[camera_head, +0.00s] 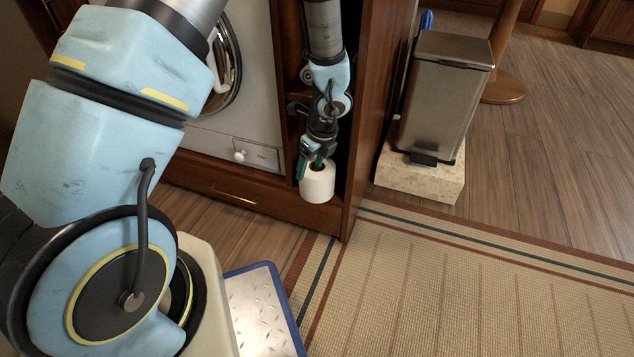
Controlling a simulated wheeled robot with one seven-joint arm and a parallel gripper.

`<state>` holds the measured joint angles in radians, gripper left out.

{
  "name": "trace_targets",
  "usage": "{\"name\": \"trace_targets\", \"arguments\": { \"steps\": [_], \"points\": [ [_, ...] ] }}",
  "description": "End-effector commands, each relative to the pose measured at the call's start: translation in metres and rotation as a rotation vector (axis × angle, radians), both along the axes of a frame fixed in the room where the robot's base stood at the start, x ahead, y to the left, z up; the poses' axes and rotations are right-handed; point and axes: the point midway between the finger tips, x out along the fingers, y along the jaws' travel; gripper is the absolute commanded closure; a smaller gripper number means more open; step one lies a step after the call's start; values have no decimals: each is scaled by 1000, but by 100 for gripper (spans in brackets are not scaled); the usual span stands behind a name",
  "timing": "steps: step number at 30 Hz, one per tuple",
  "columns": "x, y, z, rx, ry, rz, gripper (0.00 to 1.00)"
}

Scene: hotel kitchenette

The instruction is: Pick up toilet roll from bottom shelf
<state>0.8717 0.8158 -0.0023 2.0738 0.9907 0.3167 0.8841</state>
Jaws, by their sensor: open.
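A white toilet roll (317,187) stands upright at the front of the bottom shelf, in the narrow open bay of the brown wooden cabinet (351,160). My gripper (315,168) points down at the top of the roll from above. Its green-tipped fingers are open; one shows at the roll's upper left and the other by the dark hole in its top. I cannot tell whether the fingers touch the roll. My wrist hides most of the shelf behind the roll.
A washing machine (240,120) is left of the bay, with a drawer front (238,194) below. The cabinet's side panel bounds the bay on the right. A metal bin (440,95) stands on a stone block (425,181). A striped rug (450,290) covers the floor in front.

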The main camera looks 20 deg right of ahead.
Motion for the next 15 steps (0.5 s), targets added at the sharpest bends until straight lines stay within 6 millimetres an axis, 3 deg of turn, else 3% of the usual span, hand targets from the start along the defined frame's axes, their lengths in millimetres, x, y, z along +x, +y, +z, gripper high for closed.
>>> {"name": "trace_targets", "arguments": {
  "steps": [1,3,10,15],
  "points": [
    [1,1,-12,0,1,0,30],
    [3,1,-18,-1,1,1,30],
    [4,2,-17,-2,0,1,30],
    [4,2,-17,-2,0,1,48]
  ]
}}
